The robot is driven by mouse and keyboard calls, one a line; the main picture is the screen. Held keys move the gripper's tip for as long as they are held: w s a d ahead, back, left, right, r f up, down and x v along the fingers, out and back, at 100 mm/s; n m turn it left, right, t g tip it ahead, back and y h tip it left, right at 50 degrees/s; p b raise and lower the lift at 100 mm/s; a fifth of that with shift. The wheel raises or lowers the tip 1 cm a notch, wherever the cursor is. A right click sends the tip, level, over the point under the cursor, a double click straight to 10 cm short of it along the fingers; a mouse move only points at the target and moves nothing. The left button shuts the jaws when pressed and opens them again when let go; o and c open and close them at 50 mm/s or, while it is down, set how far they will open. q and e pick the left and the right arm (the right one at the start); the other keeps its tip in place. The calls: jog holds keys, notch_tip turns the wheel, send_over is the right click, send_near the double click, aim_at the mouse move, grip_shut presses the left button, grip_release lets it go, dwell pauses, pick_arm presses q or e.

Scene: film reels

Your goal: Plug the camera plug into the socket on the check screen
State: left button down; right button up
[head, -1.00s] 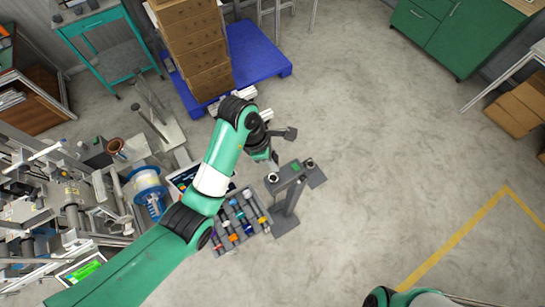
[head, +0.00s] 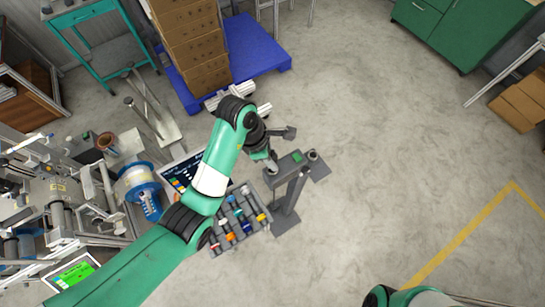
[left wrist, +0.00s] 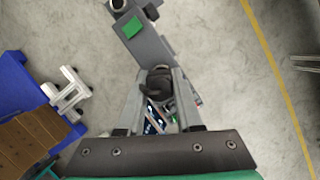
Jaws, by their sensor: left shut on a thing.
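My left gripper (head: 272,164) is at the left end of the grey stand's top bar (head: 293,163). In the left wrist view its fingers (left wrist: 160,92) are shut on a dark, rounded thing (left wrist: 158,82), likely the camera plug. I cannot tell whether this thing is clear of the stand. A dark screen with coloured bars (head: 178,175), likely the check screen, stands left of my left arm, which partly hides it. No socket can be made out. My right gripper is not in view.
A grey tray with colourful items (head: 240,222) lies beside the stand. A blue reel (head: 145,192) and metal machinery are at the left. Stacked cardboard boxes (head: 193,45) stand on a blue pallet (head: 258,50). The floor at the right is open.

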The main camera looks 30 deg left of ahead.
pick_arm(q)
jog(key=shift+f+b, duration=1.85)
jog(key=shift+f, duration=0.1)
jog(key=c, duration=1)
grip_release()
jog(key=o, duration=0.5)
jog(key=shift+r, duration=0.1)
jog(key=p+v, duration=1.1)
jog(key=shift+r, duration=0.25)
jog(key=shift+s+a, duration=0.1)
jog(key=shift+a, duration=0.05)
